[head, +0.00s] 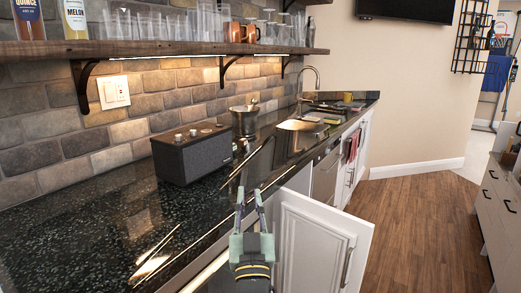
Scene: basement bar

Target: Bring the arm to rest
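My gripper (249,198) is in the lower middle of the head view, above the front edge of the dark, glossy counter (90,225). Its two fingers point away from me and stand apart with nothing visible between them. A white cabinet door (318,240) stands open just right of my gripper; I cannot tell how close the two are in depth.
A black speaker (192,155) sits on the counter by the brick wall, with a metal pot (244,120) behind it. A wooden shelf (150,47) holds glasses and bottles. Wooden floor (420,225) is clear between the cabinets and a drawer unit (500,205) at right.

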